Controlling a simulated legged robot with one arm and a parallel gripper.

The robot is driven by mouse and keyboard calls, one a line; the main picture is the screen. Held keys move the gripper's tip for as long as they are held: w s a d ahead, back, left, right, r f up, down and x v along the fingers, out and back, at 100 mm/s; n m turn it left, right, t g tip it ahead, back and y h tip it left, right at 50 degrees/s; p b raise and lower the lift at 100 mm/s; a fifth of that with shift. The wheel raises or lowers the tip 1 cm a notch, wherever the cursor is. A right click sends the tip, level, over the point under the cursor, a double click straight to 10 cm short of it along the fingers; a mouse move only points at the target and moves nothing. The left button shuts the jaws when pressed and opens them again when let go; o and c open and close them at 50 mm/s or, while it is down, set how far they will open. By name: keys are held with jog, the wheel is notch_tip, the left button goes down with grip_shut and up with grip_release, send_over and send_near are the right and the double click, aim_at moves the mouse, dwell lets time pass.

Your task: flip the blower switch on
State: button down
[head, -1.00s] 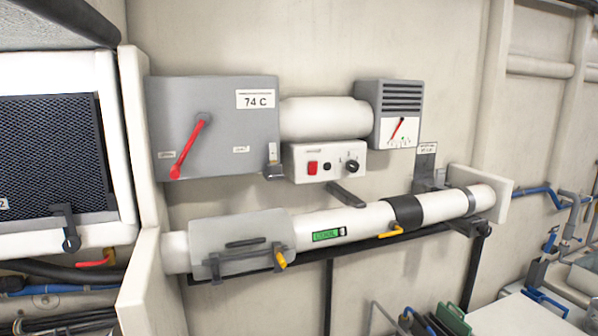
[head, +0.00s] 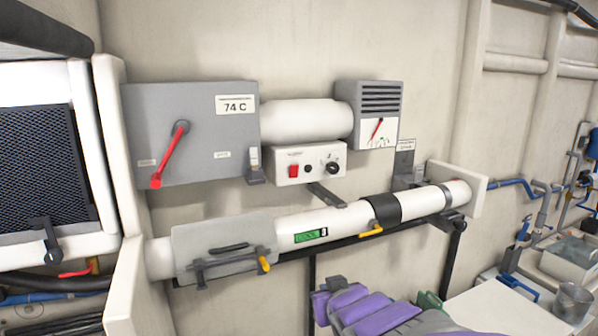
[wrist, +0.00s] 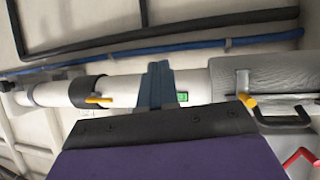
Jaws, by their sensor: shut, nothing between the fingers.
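A white control box (head: 311,163) is fixed to the wall below a white pipe. It carries a red rocker switch (head: 293,171), a small black button and a black knob (head: 332,167). I cannot read its label or tell the rocker's position. My gripper (wrist: 157,70) shows in the wrist view with its blue-grey fingers together and empty, in front of the lower white pipe near the green display (wrist: 182,97). The switch is not visible in the wrist view. My purple arm is at the bottom of the head view, below the pipe and apart from the box.
A grey box with a red lever (head: 170,155) and a "74 C" label is left of the control box. A gauge unit (head: 368,114) is at its upper right. The lower pipe (head: 350,220) with a grey clamp cover (head: 222,240) and yellow handles runs below. A bracket (head: 325,194) juts under the box.

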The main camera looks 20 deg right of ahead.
jog(key=w+d+r+n+t+y+p, duration=0.1)
jog(key=r+t, duration=0.7)
jog(key=r, duration=0.8)
jog(key=shift+w+r+n+y+p, duration=0.35)
jog(key=shift+w+y+p, duration=0.35)
jog(key=shift+w, duration=0.65)
jog(key=shift+d, duration=0.1)
jog(key=p, duration=0.6)
send_near(295, 169)
jog(key=w, duration=0.4)
jog(key=w+r, duration=0.1)
jog(key=w, duration=0.2)
jog(key=shift+r, duration=0.1)
